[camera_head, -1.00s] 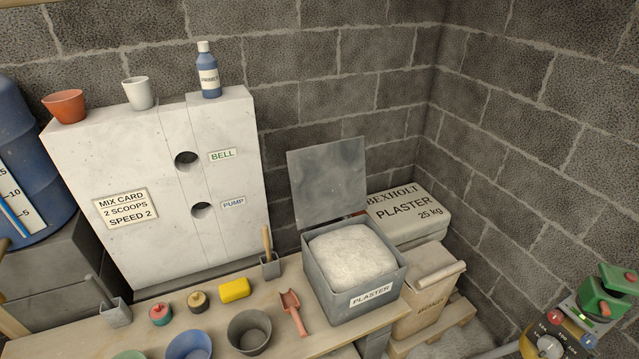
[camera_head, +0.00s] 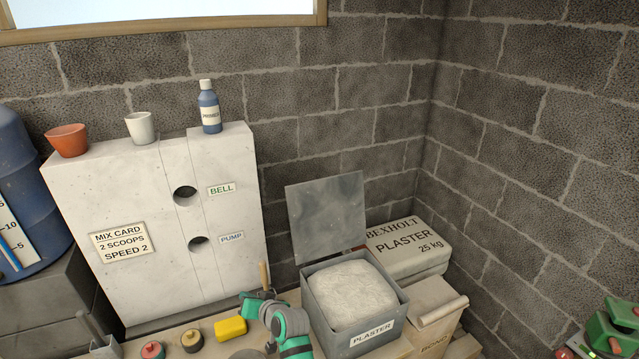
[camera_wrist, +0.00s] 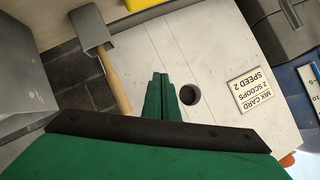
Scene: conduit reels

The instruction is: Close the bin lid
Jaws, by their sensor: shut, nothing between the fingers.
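The grey bin (camera_head: 333,328), labelled PLASTER, stands on the bench at bottom centre-right, heaped with white plaster. Its flat grey lid (camera_head: 326,217) stands open and upright at the bin's back edge, leaning slightly back. My gripper (camera_head: 246,296), green, is left of the bin and apart from the lid. In the wrist view my gripper (camera_wrist: 160,78) has its two fingers together with nothing between them, in front of the white cabinet. A grey wall at the left of the wrist view (camera_wrist: 22,60) is likely the bin's side; the lid is not clearly visible there.
A grey holder with a wooden-handled tool (camera_wrist: 112,75) is close to my gripper. A yellow sponge (camera_head: 230,328) and small pots lie left. The white cabinet (camera_head: 150,220) stands behind. A plaster bag (camera_head: 405,245) lies behind the bin at right.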

